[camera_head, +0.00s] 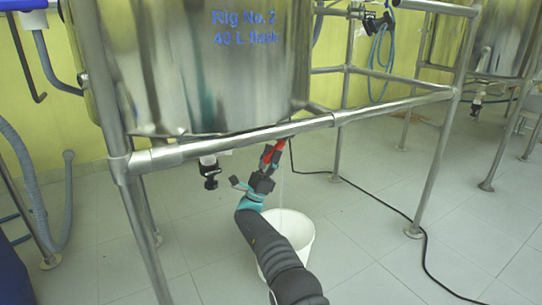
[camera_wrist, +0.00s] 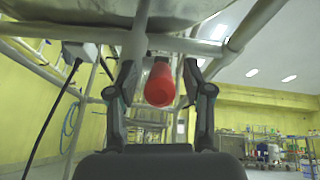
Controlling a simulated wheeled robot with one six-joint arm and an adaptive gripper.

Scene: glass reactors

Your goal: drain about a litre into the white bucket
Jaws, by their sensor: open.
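The white bucket (camera_head: 303,236) stands on the floor under the steel vessel (camera_head: 195,60), which is marked "Rig No.2 40 L". My arm hides its left part and front. My gripper (camera_head: 266,168) is under the vessel, at a red valve handle (camera_head: 277,150). In the wrist view the red handle (camera_wrist: 160,84) lies between the open fingers of my gripper (camera_wrist: 160,78), with gaps visible on both sides. A thin pale vertical line, which looks like a stream of liquid (camera_head: 281,190), runs down from near the handle towards the bucket. The level inside cannot be seen.
A steel frame rail (camera_head: 235,143) and legs surround the vessel. A black-handled outlet (camera_head: 210,172) hangs to the left. A black cable (camera_head: 370,208) runs over the floor at right. A second rig (camera_head: 490,45) stands further right. Floor between the rigs is mostly free.

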